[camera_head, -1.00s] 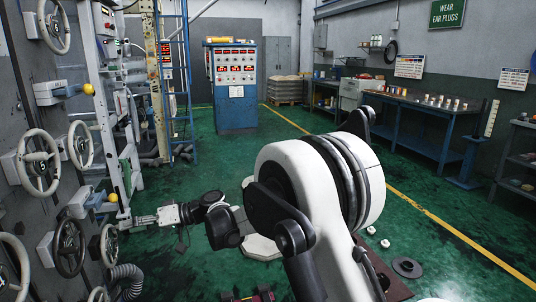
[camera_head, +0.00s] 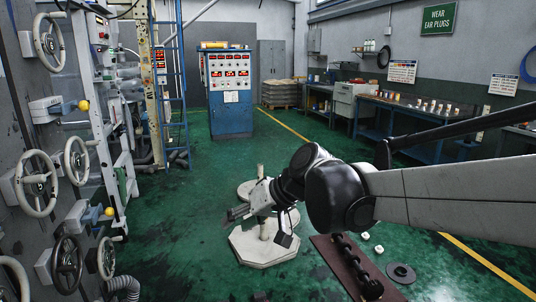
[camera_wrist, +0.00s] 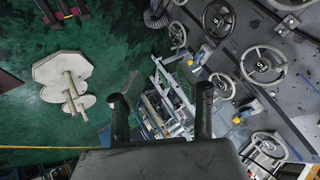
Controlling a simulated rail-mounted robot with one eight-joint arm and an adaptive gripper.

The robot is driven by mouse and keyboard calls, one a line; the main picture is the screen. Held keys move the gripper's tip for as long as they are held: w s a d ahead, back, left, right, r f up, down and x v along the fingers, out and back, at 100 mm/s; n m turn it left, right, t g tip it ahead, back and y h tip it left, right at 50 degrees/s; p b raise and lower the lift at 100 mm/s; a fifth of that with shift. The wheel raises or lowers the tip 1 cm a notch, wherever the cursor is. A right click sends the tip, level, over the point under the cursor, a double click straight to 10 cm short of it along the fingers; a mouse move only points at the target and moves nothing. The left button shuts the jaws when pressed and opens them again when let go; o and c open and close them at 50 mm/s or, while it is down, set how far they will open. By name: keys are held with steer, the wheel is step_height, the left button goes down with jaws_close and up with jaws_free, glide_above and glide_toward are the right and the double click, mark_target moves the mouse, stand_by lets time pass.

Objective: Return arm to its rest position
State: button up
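My gripper (camera_head: 235,213) is in the middle of the head view, above the green floor and in front of a pale octagonal base plate. It is clear of the wall of handwheels at left. In the wrist view the two dark fingers of my gripper (camera_wrist: 162,105) stand well apart with nothing between them. My arm reaches in from the right edge of the head view, with its wrist bent down and to the left.
Handwheels (camera_head: 38,183) on a grey panel line the left side. A blue control cabinet (camera_head: 230,95) stands at the back. A pale octagonal base (camera_head: 262,250) lies below my gripper. A long workbench (camera_head: 410,112) is at right. Open green floor lies between.

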steer(key=s+d+f+m+t+h+p, duration=0.1)
steer(key=s+d+h, duration=0.3)
steer(key=s+d, duration=0.5)
steer(key=s+d+f+m+t+h+p, duration=0.1)
steer(key=s+d+m+t+h+p, duration=0.1)
steer(key=s+d, duration=0.8)
steer(key=d+m+h+p, duration=0.1)
steer(key=d+m+h, duration=0.1)
steer(key=d, duration=0.5)
steer(key=shift+d, duration=0.35)
steer(key=shift+a, duration=0.15)
